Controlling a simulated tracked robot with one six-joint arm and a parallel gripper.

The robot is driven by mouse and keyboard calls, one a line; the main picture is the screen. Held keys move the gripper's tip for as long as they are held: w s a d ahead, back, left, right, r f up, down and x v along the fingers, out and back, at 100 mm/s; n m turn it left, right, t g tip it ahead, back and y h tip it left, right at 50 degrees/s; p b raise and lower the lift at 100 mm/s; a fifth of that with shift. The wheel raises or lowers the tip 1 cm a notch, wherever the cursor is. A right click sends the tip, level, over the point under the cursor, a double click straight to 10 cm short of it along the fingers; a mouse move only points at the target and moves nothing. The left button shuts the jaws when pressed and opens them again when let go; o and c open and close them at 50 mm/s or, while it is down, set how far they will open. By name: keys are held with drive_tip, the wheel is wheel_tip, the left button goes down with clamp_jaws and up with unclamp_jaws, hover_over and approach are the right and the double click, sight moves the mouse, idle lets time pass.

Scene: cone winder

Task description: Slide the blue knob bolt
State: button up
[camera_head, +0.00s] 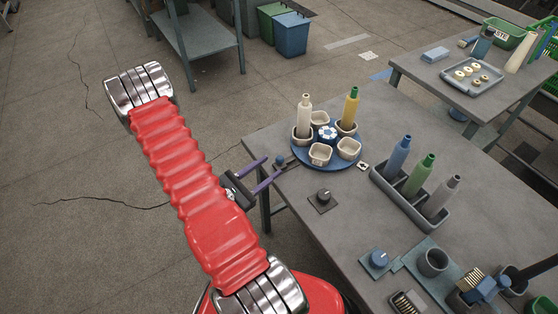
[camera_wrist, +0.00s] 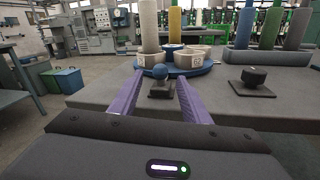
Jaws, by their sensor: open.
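The blue knob bolt (camera_head: 280,160) stands near the left edge of the grey table, beside the round blue turntable. In the wrist view its round blue knob (camera_wrist: 160,72) sits on a small dark base, ahead of my fingers and between their lines. My gripper (camera_head: 270,172) has two purple fingers, open and empty, at the table's left edge. In the wrist view the open gripper (camera_wrist: 158,92) has one finger on each side of the knob's base. I cannot tell whether the fingertips touch the base.
The blue turntable (camera_head: 322,167) carries several white cups and two yarn cones just behind the bolt. A black knob on a plate (camera_head: 323,197) lies to the right. A grey rack (camera_head: 413,207) holds three cones. The floor left of the table is clear.

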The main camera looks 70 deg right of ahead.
sight(279, 160)
drive_tip(key=shift+x, duration=2.8)
drive_tip(key=shift+c, duration=0.4)
clamp_jaws()
